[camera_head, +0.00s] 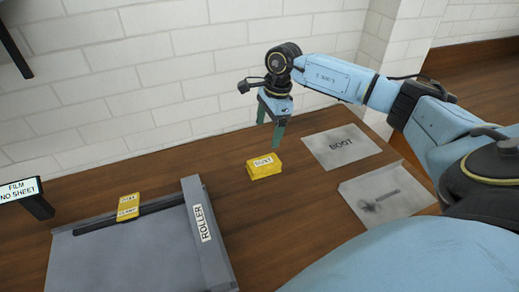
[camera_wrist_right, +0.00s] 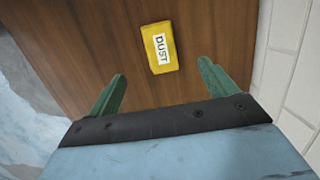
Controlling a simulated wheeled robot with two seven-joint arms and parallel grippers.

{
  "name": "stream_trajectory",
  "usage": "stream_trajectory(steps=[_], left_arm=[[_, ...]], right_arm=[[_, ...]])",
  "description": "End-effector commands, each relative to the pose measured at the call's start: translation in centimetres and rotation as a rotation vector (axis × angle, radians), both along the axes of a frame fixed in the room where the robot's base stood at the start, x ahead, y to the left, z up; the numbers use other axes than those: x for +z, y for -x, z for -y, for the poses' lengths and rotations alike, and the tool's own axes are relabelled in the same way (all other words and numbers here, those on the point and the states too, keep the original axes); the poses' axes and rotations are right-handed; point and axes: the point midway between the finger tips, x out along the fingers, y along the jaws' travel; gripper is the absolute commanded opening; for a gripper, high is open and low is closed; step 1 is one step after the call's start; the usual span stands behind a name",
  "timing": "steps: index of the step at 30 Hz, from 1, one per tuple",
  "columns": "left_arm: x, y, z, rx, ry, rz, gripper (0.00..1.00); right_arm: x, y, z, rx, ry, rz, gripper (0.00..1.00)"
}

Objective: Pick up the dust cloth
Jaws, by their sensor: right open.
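The dust cloth (camera_head: 264,167) is a folded yellow block with a white label, lying on the wooden table near the wall. In the right wrist view the cloth (camera_wrist_right: 159,47) reads "DUST" and lies beyond the fingertips, between their lines. My right gripper (camera_head: 270,135) hangs above the cloth, pointing down, open and empty, with a gap to it. Its two green fingers (camera_wrist_right: 161,75) stand apart in the wrist view. Another yellow labelled cloth (camera_head: 128,206) lies on the grey roller device at left. My left gripper is not in view.
The grey device with a bar marked "ROLLER" (camera_head: 202,225) stands left of the cloth. A "FILM NO SHEET" sign (camera_head: 20,189) stands at far left. The white brick wall (camera_head: 150,90) is close behind.

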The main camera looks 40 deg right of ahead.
Motion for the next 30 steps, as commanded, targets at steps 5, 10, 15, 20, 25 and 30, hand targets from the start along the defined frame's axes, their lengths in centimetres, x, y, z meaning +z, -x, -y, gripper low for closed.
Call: stream_trajectory(steps=[5,10,15,20,25,30], left_arm=[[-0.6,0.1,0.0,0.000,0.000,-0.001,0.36],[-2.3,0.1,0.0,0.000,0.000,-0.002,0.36],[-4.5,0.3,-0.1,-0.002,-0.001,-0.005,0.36],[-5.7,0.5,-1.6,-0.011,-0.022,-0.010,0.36],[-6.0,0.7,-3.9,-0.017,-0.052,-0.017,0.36],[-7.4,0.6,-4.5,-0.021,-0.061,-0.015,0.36]], right_arm=[[-0.3,0.5,1.7,-0.002,0.055,-0.029,0.85],[-2.7,0.4,1.4,-0.001,0.053,-0.030,0.85],[-5.8,0.3,0.9,0.000,0.050,-0.031,0.85],[-7.7,0.2,0.6,-0.001,0.051,-0.028,0.85],[-8.4,0.1,0.4,-0.001,0.051,-0.028,0.85],[-10.7,0.1,-0.7,0.001,0.048,-0.030,0.85]])
